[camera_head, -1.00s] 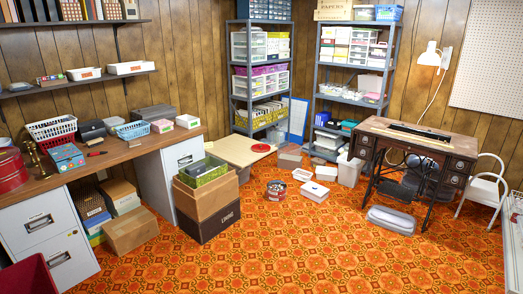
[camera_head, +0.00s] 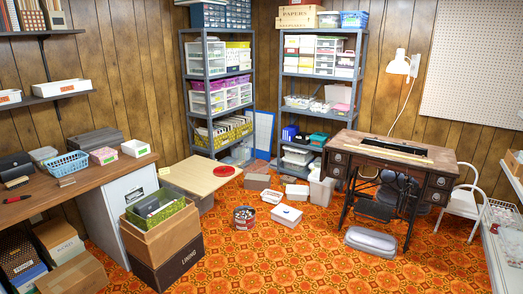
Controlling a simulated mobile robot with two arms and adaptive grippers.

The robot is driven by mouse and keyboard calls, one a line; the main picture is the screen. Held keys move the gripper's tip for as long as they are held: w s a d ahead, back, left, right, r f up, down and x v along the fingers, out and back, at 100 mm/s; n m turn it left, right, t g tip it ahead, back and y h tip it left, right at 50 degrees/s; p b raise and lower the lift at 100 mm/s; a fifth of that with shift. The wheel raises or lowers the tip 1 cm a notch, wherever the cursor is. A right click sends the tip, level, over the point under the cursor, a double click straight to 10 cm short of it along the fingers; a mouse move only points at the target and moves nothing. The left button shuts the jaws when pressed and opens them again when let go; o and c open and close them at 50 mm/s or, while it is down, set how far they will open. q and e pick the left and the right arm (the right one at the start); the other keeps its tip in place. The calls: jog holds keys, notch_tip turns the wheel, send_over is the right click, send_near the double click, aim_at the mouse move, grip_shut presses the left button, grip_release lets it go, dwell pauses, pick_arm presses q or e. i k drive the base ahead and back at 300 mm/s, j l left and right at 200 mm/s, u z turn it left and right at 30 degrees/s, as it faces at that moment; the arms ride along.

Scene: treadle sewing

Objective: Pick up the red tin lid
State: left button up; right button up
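The red tin lid (camera_head: 224,171) is a flat red disc. It lies on the right part of a low tan board or table top (camera_head: 183,178), in front of the left metal shelf unit. An open round tin (camera_head: 244,217) with small things in it stands on the orange carpet to the right of the board. Neither of my grippers shows in the head view.
Stacked brown boxes (camera_head: 160,243) stand in front of the low board. Small boxes (camera_head: 286,215) and a grey bin (camera_head: 321,190) lie right of the tin. A treadle sewing table (camera_head: 390,160) stands at the right. The patterned carpet (camera_head: 290,262) in front is clear.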

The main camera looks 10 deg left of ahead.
aim_at(221, 171)
jog(key=i+u, duration=0.15)
jog(key=i, duration=2.2)
